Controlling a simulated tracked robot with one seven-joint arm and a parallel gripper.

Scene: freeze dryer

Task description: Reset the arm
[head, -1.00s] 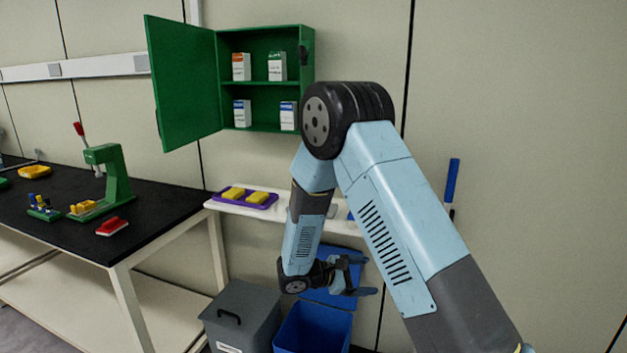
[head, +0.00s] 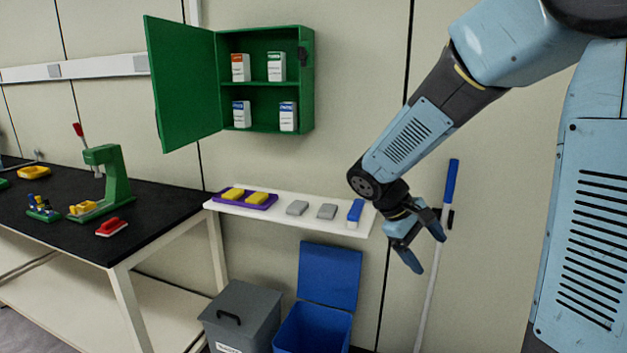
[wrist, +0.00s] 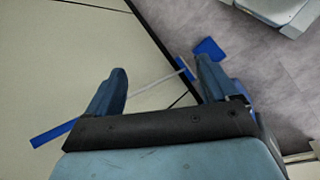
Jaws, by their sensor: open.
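My gripper (head: 422,250) hangs at the right of the wall shelf in the head view, in front of the wall and close to a blue-handled pole. Its blue fingers are spread, with nothing between them. In the wrist view my gripper (wrist: 160,88) also shows open and empty, with wall, floor and the pole seen beyond it. My arm reaches in from the upper right of the head view, bent at the elbow.
A white shelf (head: 285,212) holds a purple tray (head: 265,205) with yellow blocks, two grey blocks and a blue-and-white item. Below stand an open blue bin (head: 312,330) and a grey bin (head: 240,315). An open green cabinet (head: 265,80) hangs above. A black-topped bench (head: 160,205) stands left.

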